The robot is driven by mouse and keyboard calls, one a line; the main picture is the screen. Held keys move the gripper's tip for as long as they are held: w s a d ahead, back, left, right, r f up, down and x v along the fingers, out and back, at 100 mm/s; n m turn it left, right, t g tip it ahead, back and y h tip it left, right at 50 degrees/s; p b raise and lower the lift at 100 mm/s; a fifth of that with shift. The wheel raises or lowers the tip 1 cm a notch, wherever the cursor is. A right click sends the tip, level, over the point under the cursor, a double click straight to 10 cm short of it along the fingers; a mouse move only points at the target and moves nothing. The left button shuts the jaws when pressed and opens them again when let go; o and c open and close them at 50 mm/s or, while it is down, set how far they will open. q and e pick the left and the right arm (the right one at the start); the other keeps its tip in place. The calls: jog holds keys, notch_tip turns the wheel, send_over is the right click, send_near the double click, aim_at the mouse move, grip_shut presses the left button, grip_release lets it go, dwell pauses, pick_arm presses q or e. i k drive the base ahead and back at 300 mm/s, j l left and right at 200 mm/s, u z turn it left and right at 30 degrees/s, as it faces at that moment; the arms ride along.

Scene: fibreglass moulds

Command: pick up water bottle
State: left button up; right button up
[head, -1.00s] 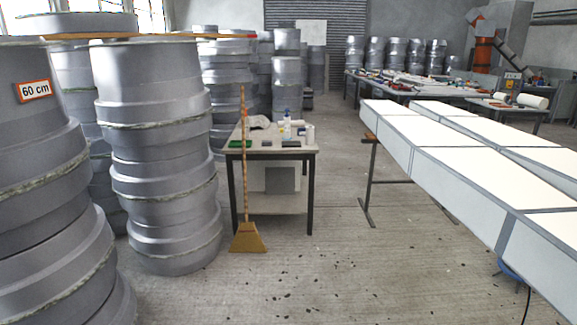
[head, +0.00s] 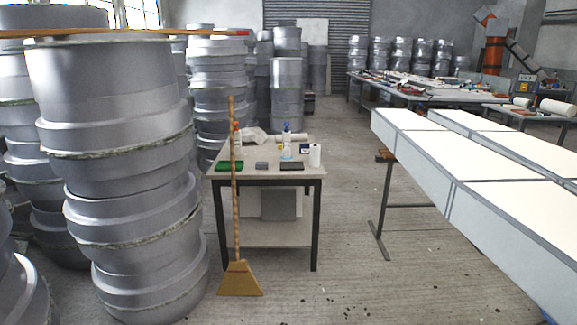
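A small table (head: 228,172) stands ahead in the middle of the head view. Toward its back is a clear bottle with a blue top (head: 286,143), upright, which looks like the water bottle, though it is small and its details are hard to tell. A bottle with a red top (head: 237,135) stands at the table's left, partly behind the broom handle. A white roll or cup (head: 315,155) stands at the right. Neither of my grippers is in view.
A broom (head: 240,280) leans on the table's front left. Stacked grey moulds (head: 115,100) stand close on the left. Long white panels on trestles (head: 480,185) take up the right. The concrete floor (head: 350,285) before the table is clear, with small dark specks.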

aim_at(287, 133)
jog(key=i, duration=2.65)
jog(key=i+u, duration=0.3)
jog(key=i+l+u, duration=0.15)
jog(key=i+u, duration=0.15)
jog(key=i, duration=0.05)
